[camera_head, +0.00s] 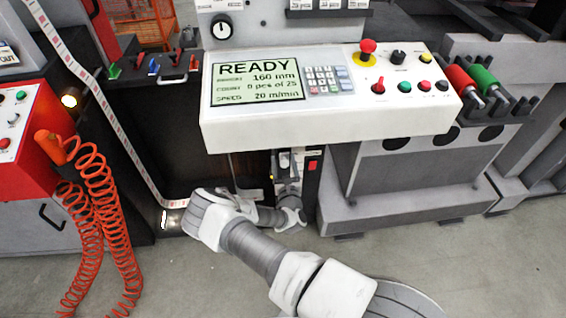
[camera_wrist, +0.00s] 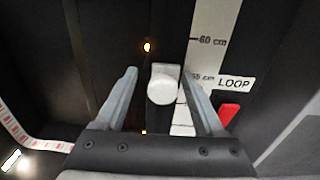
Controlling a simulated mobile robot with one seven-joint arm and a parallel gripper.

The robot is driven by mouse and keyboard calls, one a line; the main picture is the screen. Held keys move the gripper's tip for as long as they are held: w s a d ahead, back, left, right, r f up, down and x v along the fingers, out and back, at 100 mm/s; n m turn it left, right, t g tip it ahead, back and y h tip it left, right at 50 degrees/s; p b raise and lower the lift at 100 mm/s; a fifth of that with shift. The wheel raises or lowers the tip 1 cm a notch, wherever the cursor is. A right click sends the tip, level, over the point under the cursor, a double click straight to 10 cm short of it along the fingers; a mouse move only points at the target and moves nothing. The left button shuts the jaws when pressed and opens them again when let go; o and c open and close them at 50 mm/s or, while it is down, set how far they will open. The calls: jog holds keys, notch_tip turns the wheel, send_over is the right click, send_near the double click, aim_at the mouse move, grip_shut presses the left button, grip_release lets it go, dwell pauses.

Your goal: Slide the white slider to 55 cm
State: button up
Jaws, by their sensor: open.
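The white slider (camera_wrist: 163,86) is a small rounded knob on a dark upright track in the wrist view. My gripper (camera_wrist: 161,73) is open, with one finger to each side of the slider. Gaps show between the slider and both fingers. A white scale strip (camera_wrist: 213,18) runs behind the right finger. Its 60 cm mark is clear and lies above the slider in the picture. A lower mark beside the slider is partly hidden, its first digit unclear. In the head view my gripper (camera_head: 287,162) is under the console; the slider cannot be made out there.
A LOOP label (camera_wrist: 234,83) and a red part (camera_wrist: 229,112) are right of the scale. The white console (camera_head: 330,125), its screen reading READY, overhangs my gripper. A printed label web (camera_head: 110,115) and orange coiled hoses (camera_head: 100,220) are at left.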

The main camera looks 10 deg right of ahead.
jog(key=s+p, duration=0.4)
jog(key=s, duration=1.3)
jog(key=shift+s, duration=0.2)
